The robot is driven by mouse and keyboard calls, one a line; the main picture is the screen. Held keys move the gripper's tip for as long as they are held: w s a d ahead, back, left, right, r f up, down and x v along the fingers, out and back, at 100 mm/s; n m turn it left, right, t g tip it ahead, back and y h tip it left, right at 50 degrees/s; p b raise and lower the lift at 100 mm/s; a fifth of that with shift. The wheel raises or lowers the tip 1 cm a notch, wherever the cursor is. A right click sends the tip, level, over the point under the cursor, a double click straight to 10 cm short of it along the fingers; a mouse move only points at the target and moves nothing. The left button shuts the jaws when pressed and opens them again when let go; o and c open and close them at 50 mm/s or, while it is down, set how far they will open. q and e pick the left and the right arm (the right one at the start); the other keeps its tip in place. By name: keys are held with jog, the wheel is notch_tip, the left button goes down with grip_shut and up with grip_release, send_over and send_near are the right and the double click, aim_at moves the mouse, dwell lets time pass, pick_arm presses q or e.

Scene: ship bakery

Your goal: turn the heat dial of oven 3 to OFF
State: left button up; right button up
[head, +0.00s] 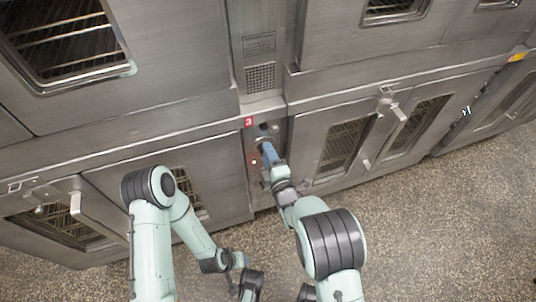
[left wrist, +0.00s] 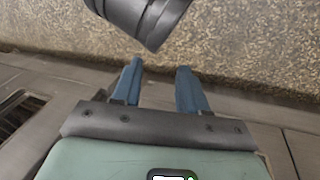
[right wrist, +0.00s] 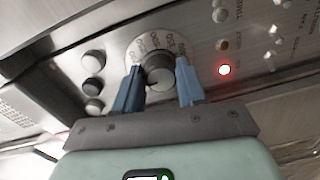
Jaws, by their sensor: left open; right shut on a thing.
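The heat dial (right wrist: 160,69) is a dark round knob with a metallic face, set in a pale ring of printed marks in the right wrist view. My right gripper (right wrist: 158,88) has its two blue fingers on either side of the knob and is shut on it. The dial setting is too blurred to read. In the head view my right gripper (head: 268,152) is at the narrow control panel under the red 3 label (head: 249,122) and hides the dial. My left gripper (left wrist: 158,84) is open and empty, low near the oven front and above the floor.
The panel also has a lit red lamp (right wrist: 224,70) right of the dial and several round buttons (right wrist: 93,60) left of it. Oven doors with protruding handles (head: 388,101) flank the panel. Speckled floor (head: 450,220) lies clear at the right.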

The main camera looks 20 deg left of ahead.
jog(key=shift+d, duration=0.1)
jog(key=o, duration=1.1)
jog(key=shift+c, duration=0.2)
pick_arm(q)
jog(key=s+r+p, duration=0.1)
jog(key=s+d+r+g, duration=0.1)
jog(key=shift+s+d+h+p, duration=0.2)
jog(key=shift+s+h+p, duration=0.1)
jog(key=shift+s+p, duration=0.1)
pick_arm(e)
jog(key=v, duration=1.3)
jog(key=shift+s, duration=0.15)
jog(key=shift+d, duration=0.1)
